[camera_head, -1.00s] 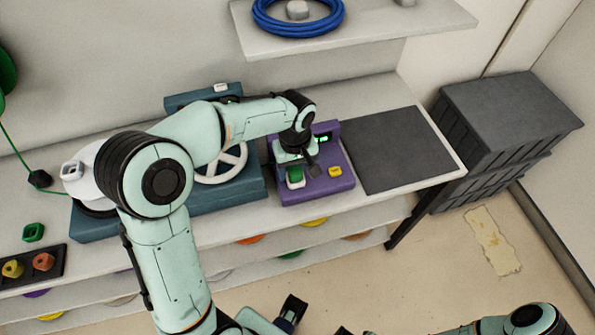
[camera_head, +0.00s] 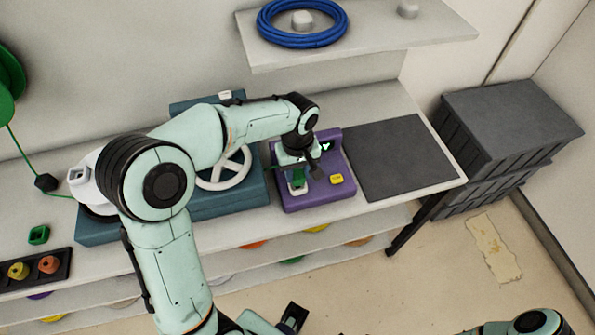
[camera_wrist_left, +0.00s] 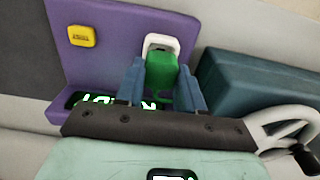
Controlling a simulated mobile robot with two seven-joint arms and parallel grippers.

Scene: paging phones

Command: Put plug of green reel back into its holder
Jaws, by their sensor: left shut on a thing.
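The green plug (camera_wrist_left: 172,72) is between the two blue fingers of my left gripper (camera_wrist_left: 163,88), which is shut on it. In the head view the left gripper (camera_head: 300,176) points down over the purple device. The plug (camera_head: 297,178) is at the white-framed socket (camera_head: 298,189) on that device; whether it is still seated in it I cannot tell. An empty green holder (camera_head: 38,235) lies at the left of the bench. The green reel (camera_head: 8,82) is at the far left edge, its cable running down to a dark block. My right arm shows partly at the lower right; its gripper cannot be made out.
The purple device (camera_head: 318,196) has a yellow button (camera_head: 336,179). A teal machine with a white handwheel (camera_head: 225,172) stands left of it, a dark mat (camera_head: 402,160) right of it. A black rack (camera_head: 35,272) holds coloured plugs. A shelf with a blue coil (camera_head: 300,40) hangs above.

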